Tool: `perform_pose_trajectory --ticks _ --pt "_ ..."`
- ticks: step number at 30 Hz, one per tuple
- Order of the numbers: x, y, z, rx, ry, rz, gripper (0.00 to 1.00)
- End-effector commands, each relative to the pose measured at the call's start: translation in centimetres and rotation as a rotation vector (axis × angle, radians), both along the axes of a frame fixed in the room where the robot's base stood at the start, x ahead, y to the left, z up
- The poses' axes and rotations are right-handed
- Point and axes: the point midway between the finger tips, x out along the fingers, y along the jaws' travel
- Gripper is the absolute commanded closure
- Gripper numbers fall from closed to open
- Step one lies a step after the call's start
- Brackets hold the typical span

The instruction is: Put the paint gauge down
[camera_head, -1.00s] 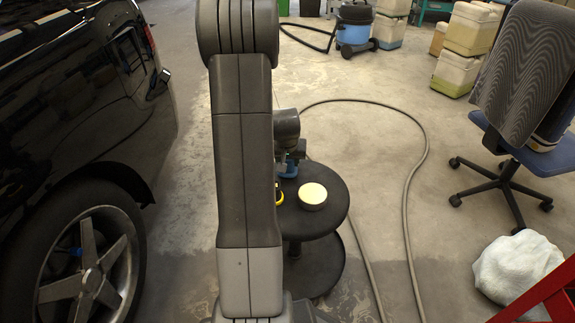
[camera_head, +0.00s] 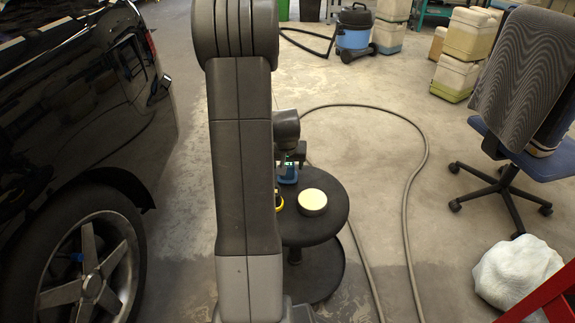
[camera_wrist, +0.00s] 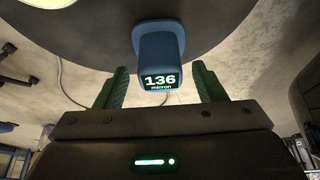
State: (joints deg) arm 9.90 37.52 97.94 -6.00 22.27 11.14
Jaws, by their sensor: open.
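The paint gauge (camera_wrist: 159,58) is a blue device with a lit screen reading 136 micron. In the wrist view it is at the dark round top of the stool (camera_wrist: 215,30), between and beyond my fingertips. My gripper (camera_wrist: 160,88) is open, with a green-padded finger on each side and a gap to the gauge. In the head view the blue gauge (camera_head: 288,174) shows at the stool top (camera_head: 310,232), below my gripper (camera_head: 290,155). My arm hides the left part of the stool.
A round tin with a pale top (camera_head: 312,201) and a partly hidden yellow item (camera_head: 279,201) are on the stool. A black car (camera_head: 75,130) stands left. A hose (camera_head: 425,150) lies on the floor right; an office chair (camera_head: 530,90) stands beyond it.

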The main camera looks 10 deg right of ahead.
Motion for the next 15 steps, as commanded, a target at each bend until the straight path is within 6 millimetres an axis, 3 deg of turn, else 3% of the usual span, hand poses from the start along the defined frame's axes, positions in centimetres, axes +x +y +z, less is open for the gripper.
perform_pose_trajectory --ticks 1,6,15 --pt "-0.4 0.1 1.6 -0.001 -0.003 0.0 0.36" --pt "-1.8 0.5 5.1 -0.001 -0.004 0.0 0.36" --pt "-3.3 0.9 8.5 0.0 0.0 0.0 0.36"
